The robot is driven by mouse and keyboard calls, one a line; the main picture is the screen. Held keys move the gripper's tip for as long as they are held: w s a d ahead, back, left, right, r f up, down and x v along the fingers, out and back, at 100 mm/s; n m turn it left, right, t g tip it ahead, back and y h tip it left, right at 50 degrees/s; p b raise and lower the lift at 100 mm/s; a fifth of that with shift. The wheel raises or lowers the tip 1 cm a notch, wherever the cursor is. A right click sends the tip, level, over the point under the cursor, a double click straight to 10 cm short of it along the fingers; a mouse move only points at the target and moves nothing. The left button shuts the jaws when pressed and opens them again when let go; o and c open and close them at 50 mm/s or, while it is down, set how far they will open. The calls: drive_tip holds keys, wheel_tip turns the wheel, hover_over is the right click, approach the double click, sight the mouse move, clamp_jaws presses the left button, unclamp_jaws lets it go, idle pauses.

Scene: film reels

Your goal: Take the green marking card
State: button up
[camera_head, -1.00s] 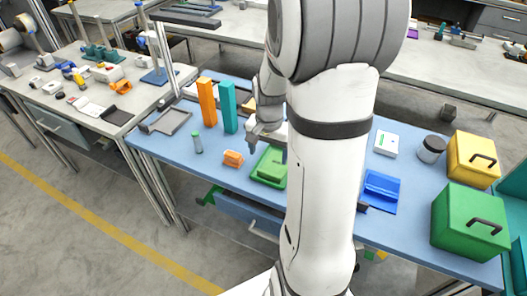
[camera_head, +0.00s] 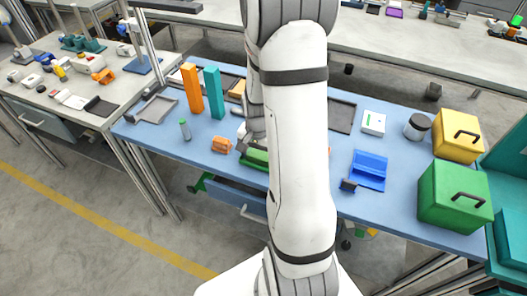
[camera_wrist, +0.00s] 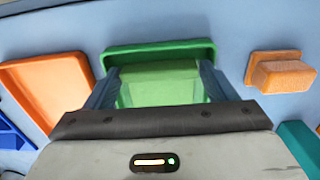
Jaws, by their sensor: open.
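In the wrist view a lighter green piece (camera_wrist: 160,88), which looks like the green marking card, sits within a darker green tray (camera_wrist: 160,50). My gripper (camera_wrist: 158,84) is open, with one finger on each side of the piece. The palm edge hides its near part, and I cannot tell whether the fingers touch it. In the head view the green tray (camera_head: 254,159) shows only in part at the left of my arm, which hides the rest. The card cannot be made out there.
Tall orange (camera_head: 192,89) and teal (camera_head: 213,92) blocks stand behind. A blue holder (camera_head: 369,170) and green box (camera_head: 454,196) are to the right.

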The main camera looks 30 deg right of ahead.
drive_tip(key=shift+c, duration=0.5)
drive_tip(key=c, duration=0.6)
wheel_tip(320, 180, up, 10)
drive_tip(key=shift+r, duration=0.1)
drive_tip(key=o, duration=0.5)
drive_tip(key=c, duration=0.5)
